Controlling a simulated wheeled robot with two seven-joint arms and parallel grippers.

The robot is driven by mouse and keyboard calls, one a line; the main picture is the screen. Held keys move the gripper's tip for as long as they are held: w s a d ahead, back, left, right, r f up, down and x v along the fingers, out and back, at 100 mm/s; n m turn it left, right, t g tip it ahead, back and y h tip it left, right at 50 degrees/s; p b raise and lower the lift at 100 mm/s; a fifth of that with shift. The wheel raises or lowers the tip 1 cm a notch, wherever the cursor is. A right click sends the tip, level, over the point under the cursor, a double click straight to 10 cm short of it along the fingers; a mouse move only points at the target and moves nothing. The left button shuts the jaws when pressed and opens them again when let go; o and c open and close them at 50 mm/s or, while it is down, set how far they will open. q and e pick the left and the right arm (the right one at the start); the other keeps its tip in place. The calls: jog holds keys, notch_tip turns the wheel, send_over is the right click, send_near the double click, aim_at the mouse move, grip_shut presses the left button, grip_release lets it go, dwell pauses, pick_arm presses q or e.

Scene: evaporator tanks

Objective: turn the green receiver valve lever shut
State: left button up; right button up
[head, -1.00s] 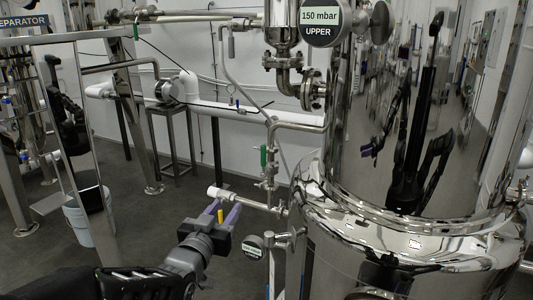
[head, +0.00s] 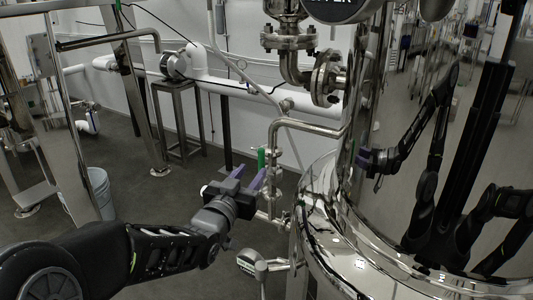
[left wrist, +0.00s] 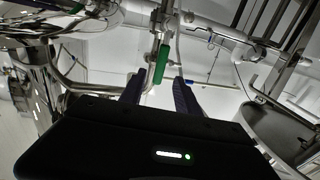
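The green receiver valve lever (head: 261,158) stands upright beside a thin vertical steel pipe left of the big tank. In the left wrist view the green lever (left wrist: 162,63) shows between the lines of the two fingers, just past their tips. My left gripper (head: 249,173) is open, its purple fingers spread and pointing up toward the lever. The fingers overlap the lower end of the lever in the head view, and I cannot tell whether they touch it. My right gripper is not seen directly; only reflections of my arms show in the tank.
The polished tank (head: 340,215) fills the right side, close to the valve pipe. A small round gauge (head: 251,262) sits below my gripper. A white pipe (head: 240,90) and a steel stand (head: 180,120) are behind. A bucket (head: 100,190) stands on the floor at left.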

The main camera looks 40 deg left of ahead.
aim_at(260, 161)
pick_arm(q)
jog(key=shift+s, duration=0.1)
jog(key=x, duration=0.8)
jog(key=shift+b, duration=0.3)
jog(key=shift+c, duration=0.5)
jog(key=shift+d, duration=0.1)
grip_shut()
dwell(0.6)
